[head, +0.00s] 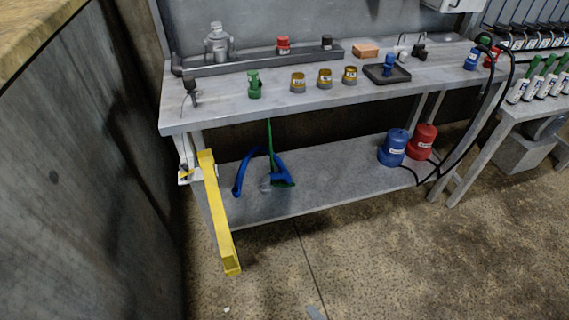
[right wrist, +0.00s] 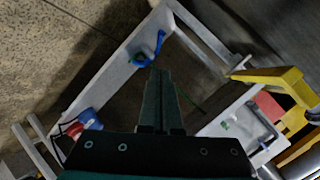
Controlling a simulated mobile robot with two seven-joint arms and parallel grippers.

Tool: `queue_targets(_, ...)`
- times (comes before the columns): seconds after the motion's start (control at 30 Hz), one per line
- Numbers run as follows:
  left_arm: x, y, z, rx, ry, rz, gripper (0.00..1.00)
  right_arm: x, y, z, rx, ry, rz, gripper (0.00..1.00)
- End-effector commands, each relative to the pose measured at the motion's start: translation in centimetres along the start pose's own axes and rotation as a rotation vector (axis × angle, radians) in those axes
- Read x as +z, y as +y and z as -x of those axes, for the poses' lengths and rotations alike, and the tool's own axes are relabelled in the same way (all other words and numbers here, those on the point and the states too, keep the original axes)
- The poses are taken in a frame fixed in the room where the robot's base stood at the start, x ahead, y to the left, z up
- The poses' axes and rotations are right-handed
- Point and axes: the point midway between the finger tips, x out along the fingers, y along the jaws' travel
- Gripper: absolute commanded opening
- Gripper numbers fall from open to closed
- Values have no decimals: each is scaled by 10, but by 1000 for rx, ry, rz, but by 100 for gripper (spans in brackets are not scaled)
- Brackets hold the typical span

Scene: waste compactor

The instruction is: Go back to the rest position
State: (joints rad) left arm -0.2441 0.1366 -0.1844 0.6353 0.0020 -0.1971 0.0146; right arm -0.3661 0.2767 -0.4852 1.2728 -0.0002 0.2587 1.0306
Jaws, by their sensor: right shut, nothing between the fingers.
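My right gripper shows in the right wrist view (right wrist: 161,75) as two dark fingers side by side, shut with nothing between them. The metal workbench (head: 240,105) fills the middle of the head view, and its tilted outline shows beyond the fingers in the right wrist view. I cannot make out either gripper clearly in the head view. My left gripper is not seen.
The bench top holds yellow-brown cups (head: 324,79), a green item (head: 254,86) and a black tray (head: 387,74). Blue (head: 394,148) and red (head: 423,140) canisters stand on the lower shelf. A yellow beam (head: 218,215) juts out at the left. The floor in front is mostly clear.

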Motion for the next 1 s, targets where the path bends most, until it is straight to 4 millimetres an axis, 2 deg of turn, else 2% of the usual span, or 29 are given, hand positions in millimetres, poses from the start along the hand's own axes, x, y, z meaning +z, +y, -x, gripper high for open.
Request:
queue_targets(0.03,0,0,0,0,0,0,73,5,34,1,99,-24,82,0)
queue_targets(0.13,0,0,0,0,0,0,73,19,98,12,285,-109,254,0)
queue_targets(0.2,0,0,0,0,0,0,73,31,139,26,401,-196,362,0)
queue_targets(0.3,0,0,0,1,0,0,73,54,186,52,532,-344,486,0)
queue_targets(0.4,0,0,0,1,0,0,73,76,218,79,612,-492,573,0)
queue_targets(0.5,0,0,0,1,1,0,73,94,235,100,651,-607,627,0)
queue_targets(0.6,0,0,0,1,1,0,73,104,243,112,665,-674,655,0)
queue_targets(1.0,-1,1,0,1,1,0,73,107,246,117,668,-700,668,0)
